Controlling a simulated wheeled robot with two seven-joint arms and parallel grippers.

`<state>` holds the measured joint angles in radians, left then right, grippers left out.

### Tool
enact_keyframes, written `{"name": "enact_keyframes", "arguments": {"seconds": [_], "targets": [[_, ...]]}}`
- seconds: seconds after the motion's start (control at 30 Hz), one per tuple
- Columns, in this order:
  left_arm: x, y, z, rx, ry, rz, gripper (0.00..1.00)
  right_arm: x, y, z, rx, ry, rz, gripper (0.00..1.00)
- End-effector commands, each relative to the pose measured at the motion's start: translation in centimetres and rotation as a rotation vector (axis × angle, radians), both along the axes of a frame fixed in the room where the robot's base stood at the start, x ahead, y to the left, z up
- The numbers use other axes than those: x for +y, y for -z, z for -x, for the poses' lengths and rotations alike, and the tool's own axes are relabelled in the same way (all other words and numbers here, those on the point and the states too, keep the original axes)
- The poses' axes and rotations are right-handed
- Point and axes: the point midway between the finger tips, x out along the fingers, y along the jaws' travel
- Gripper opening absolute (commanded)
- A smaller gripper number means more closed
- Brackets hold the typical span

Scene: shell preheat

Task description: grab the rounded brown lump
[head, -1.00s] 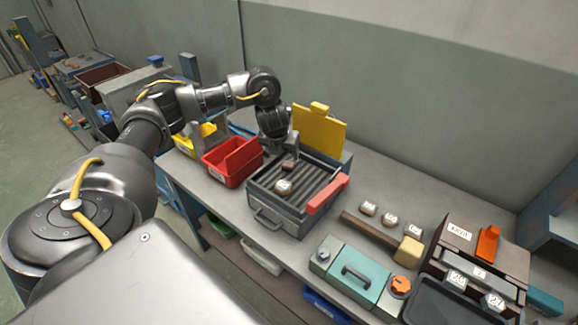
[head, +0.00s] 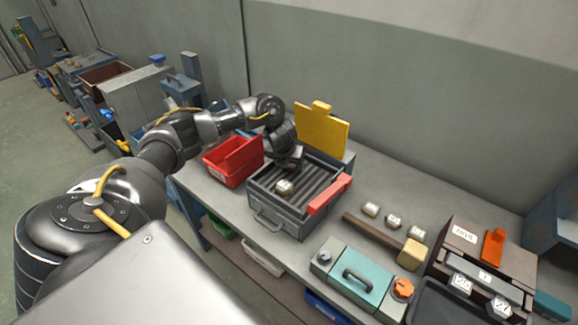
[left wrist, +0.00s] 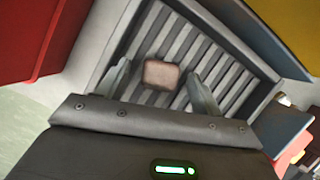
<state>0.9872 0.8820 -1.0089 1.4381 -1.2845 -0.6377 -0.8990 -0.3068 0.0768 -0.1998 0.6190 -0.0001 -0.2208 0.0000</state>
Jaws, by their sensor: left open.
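The rounded brown lump (left wrist: 162,74) lies on the ribbed floor of the grey open-topped heater box (head: 275,209). In the left wrist view it sits between the two fingers of my left gripper (left wrist: 160,80), with a gap on each side. In the head view my left gripper (head: 291,164) hangs over the back left part of the box and hides the lump. The left gripper is open and empty. I cannot tell how far its fingertips are above the ribs. My right gripper is not in view.
A pale labelled lump (head: 285,187) sits in the same box, close to the gripper. A red bin (head: 231,163) stands left of the box. A yellow lid (head: 322,130) stands up behind it, and a red bar (head: 329,195) runs along its right side.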

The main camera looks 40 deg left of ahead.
Motion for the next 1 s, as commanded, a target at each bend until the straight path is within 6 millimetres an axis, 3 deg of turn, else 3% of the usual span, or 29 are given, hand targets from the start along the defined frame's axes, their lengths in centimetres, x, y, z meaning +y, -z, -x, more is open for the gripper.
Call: {"name": "enact_keyframes", "arguments": {"seconds": [0.1, 0.47, 0.83, 1.0], "targets": [[0.0, 0.0, 0.0, 0.0, 0.001, 0.0, 0.66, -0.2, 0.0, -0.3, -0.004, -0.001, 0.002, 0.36], [-0.1, 0.0, 0.0, 0.0, 0.0, 0.001, 0.19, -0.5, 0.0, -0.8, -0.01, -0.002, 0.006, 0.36], [-0.1, -0.4, -0.1, -0.003, 0.001, 0.001, 0.18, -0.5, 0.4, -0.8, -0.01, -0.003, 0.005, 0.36], [-0.1, -2.4, -0.2, -0.008, 0.002, 0.001, 0.18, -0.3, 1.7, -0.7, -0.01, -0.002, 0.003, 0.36]]}}
